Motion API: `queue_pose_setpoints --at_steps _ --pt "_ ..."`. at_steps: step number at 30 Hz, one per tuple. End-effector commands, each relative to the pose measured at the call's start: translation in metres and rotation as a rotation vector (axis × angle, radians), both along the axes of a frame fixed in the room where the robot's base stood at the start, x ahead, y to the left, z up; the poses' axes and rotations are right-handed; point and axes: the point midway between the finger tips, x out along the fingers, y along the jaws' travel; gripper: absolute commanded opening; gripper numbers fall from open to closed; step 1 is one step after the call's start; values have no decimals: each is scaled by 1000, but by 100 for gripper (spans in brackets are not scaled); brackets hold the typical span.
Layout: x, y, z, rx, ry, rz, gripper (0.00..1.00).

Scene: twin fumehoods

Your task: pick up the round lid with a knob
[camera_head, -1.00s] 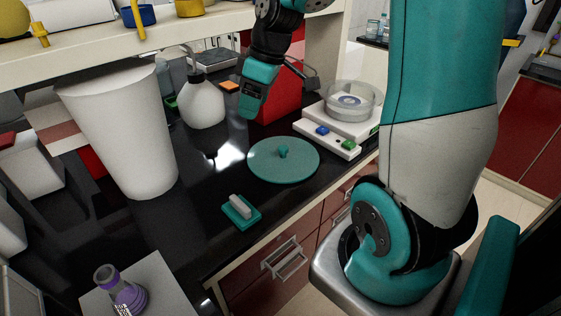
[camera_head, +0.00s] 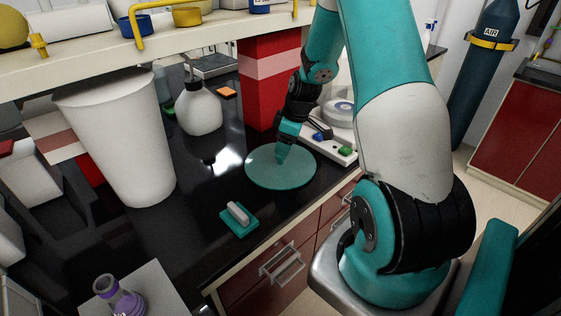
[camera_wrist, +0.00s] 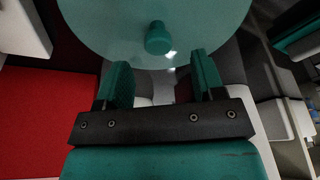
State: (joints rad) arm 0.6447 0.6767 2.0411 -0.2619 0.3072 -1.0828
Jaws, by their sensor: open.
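The round lid (camera_head: 262,172) is a flat teal disc lying on the black bench top. In the head view my gripper (camera_head: 283,153) points down over its middle and hides the knob. In the wrist view the lid (camera_wrist: 110,28) fills the top, and its short teal knob (camera_wrist: 158,39) stands just beyond my fingertips. There my gripper (camera_wrist: 158,72) is open, its two teal fingers apart with nothing between them. The knob lines up roughly midway between the fingers. I cannot tell the exact height of the fingertips over the lid.
A white balance (camera_head: 340,150) with a glass dish stands right behind the lid. A red block (camera_head: 262,92) and a white bottle (camera_head: 199,110) stand behind it. A small teal block with a grey bar (camera_head: 239,218) lies in front. A large white bin (camera_head: 122,140) is at left.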

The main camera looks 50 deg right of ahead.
Motion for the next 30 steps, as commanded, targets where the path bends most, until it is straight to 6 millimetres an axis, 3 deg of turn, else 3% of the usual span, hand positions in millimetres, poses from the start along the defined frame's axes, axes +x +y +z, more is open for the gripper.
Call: queue_pose_setpoints --at_steps 5,13,22,30 --pt "3 1 -12 3 3 0 62" --pt "12 5 -46 2 1 1 62" --pt "13 5 -53 0 0 0 62" --pt "13 5 -52 0 0 -1 0"
